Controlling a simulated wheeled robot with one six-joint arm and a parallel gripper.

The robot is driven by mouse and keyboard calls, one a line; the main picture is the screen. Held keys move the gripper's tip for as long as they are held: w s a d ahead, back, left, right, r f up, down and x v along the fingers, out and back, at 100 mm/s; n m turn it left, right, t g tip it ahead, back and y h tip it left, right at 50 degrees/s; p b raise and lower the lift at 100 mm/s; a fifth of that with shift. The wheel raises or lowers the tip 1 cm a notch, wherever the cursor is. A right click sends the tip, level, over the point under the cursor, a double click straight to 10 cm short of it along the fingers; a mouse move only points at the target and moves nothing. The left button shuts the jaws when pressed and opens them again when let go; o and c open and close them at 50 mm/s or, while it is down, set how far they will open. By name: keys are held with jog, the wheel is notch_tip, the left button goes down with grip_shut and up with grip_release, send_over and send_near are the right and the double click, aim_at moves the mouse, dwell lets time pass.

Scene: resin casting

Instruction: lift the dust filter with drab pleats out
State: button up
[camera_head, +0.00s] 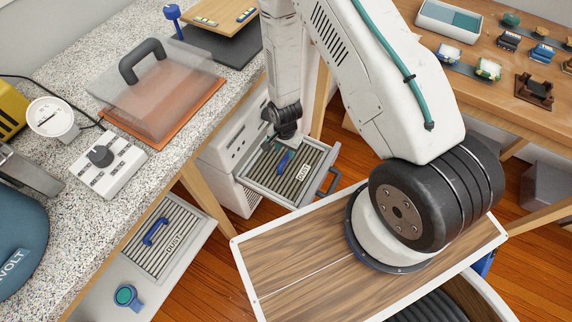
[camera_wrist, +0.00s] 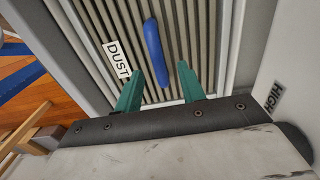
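The dust filter with drab pleats (camera_head: 299,182) lies flat in an open drawer (camera_head: 327,165) of a white cabinet. It has a blue bar handle (camera_head: 285,161) and a white label; in the wrist view the label (camera_wrist: 117,60) reads DUST. My gripper (camera_wrist: 161,68) is open above the filter, its green fingers apart on either side of the near end of the blue handle (camera_wrist: 153,45). No contact with the handle shows. In the head view my gripper (camera_head: 277,144) is over the drawer, partly covering the filter's far part.
A similar pleated filter (camera_head: 170,222) with a blue handle lies on a lower shelf at left, with a blue-green round item (camera_head: 127,296) nearby. The speckled worktop (camera_head: 75,203) stands close left of the drawer. The drawer's dark front handle (camera_head: 327,182) sticks out right.

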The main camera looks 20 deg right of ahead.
aim_at(286, 157)
notch_tip(286, 157, down, 6)
jog(key=shift+s+d+r, duration=0.1)
grip_shut()
